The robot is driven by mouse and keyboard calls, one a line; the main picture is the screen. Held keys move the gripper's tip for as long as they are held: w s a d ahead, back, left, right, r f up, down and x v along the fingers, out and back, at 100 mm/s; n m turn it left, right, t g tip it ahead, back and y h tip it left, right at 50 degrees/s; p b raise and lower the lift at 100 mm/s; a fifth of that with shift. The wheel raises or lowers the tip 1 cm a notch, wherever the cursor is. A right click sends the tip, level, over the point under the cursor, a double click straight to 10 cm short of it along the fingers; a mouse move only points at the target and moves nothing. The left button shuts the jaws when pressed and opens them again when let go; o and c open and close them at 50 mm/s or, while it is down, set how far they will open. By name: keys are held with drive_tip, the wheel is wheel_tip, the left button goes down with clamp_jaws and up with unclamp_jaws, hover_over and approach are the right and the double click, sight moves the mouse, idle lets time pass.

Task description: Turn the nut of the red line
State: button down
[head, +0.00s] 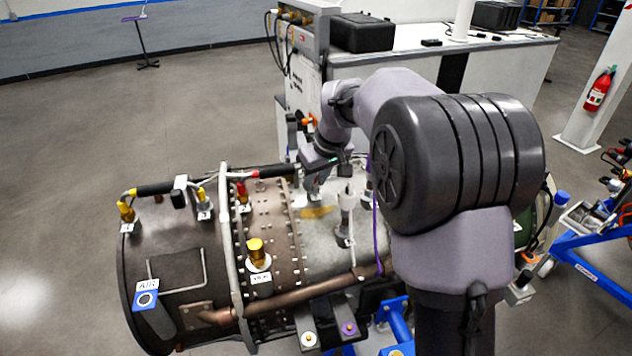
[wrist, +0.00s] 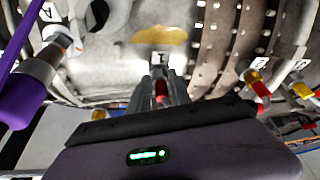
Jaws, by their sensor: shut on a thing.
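The red line shows in the head view as a dark hose with a red end (head: 254,174). It runs from a red fitting (head: 242,192) on the turbine casing toward my gripper (head: 314,184). In the wrist view my gripper (wrist: 161,80) is shut on a small red nut (wrist: 161,92), which shows between the two grey fingers, close to the casing. A white label (wrist: 160,60) lies just beyond the fingertips. In the head view the nut is hidden by my gripper.
A yellow-ended line (head: 155,188) lies to the left on the turbine (head: 180,240). A gold fitting (head: 256,250) stands in front. A grey fitting (head: 345,215) and a purple line (head: 376,225) are close right of my gripper. A workbench (head: 420,50) stands behind.

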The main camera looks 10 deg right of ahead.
drive_tip(key=shift+m+h, duration=0.3)
drive_tip(key=shift+m, duration=0.5)
drive_tip(key=c, duration=1.2)
unclamp_jaws()
drive_tip(key=shift+o, duration=0.2)
drive_tip(key=shift+r, duration=0.1)
drive_tip(key=a+p+v, duration=0.1)
drive_tip(key=p+v, duration=0.1)
drive_tip(key=v, duration=1.5)
drive_tip(key=shift+s+d+p, duration=0.3)
drive_tip(key=shift+d, duration=0.05)
